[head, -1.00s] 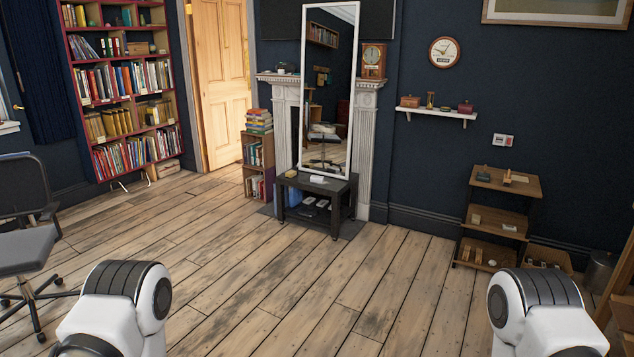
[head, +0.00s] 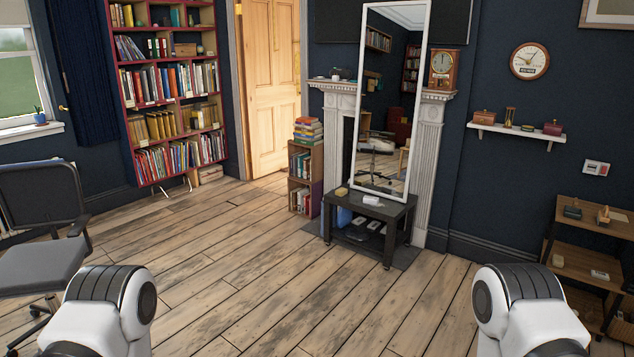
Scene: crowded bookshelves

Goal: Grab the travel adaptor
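I cannot pick out the travel adaptor for certain. A small white object (head: 372,200) lies on top of the low black table (head: 388,212) in front of the mirror, with a small yellowish object (head: 342,191) to its left. Several small pale objects (head: 365,223) lie on the table's lower shelf. All are too small to identify from here. Only my white arm links show at the bottom left and bottom right. Neither gripper is in view, and both arm links are well short of the table.
An office chair (head: 40,262) stands at the left. A tall mirror (head: 390,95) leans behind the black table. A tiered wooden stand (head: 590,225) with small items is at the right, below a wall shelf (head: 517,133). The wooden floor (head: 270,280) between is clear.

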